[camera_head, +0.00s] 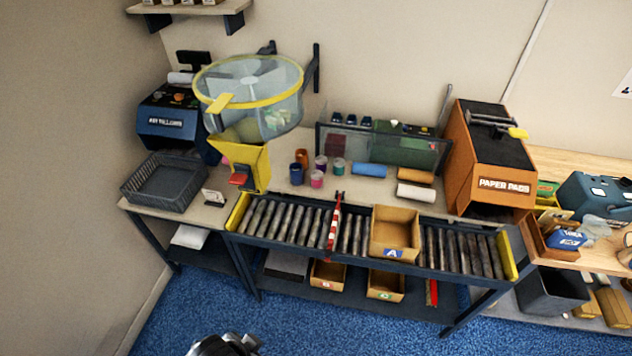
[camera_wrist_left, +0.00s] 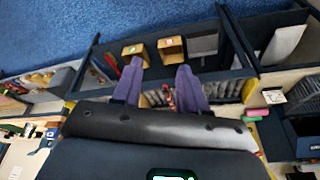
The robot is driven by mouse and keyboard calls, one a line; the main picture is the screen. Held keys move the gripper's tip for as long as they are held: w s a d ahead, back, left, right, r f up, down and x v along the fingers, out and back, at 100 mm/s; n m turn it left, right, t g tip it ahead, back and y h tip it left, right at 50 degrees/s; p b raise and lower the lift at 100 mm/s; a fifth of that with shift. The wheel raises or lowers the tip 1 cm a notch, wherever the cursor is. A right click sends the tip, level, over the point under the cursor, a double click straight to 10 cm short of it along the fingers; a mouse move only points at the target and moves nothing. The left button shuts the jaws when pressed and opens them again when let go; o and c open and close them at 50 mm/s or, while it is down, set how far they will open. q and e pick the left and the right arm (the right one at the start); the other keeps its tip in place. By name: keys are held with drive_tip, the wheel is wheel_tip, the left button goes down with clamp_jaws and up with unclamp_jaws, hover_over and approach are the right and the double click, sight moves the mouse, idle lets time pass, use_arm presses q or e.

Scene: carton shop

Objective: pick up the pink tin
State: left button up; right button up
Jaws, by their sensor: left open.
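The pink tin (camera_head: 317,180) stands upright on the bench behind the roller conveyor, at the front of a small group of tins. A blue tin (camera_head: 297,174), a purple tin (camera_head: 321,163), a teal tin (camera_head: 338,166) and an orange one (camera_head: 302,157) stand close around it. My left gripper (camera_wrist_left: 160,66) shows in the left wrist view with two purple fingers apart and nothing between them. It is away from the tins, with the conveyor and shelf boxes beyond its fingers. I cannot make out the pink tin in the left wrist view. My right gripper is not in view.
An open carton (camera_head: 396,229) marked A sits on the conveyor (camera_head: 283,224), right of a red-striped bar (camera_head: 334,228). A yellow hopper (camera_head: 252,166) stands left of the tins; blue and orange rolls (camera_head: 369,170) lie right. A dark grey basket (camera_head: 163,186) sits at far left.

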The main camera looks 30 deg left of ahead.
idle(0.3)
use_arm(q)
drive_tip(key=o, duration=0.9)
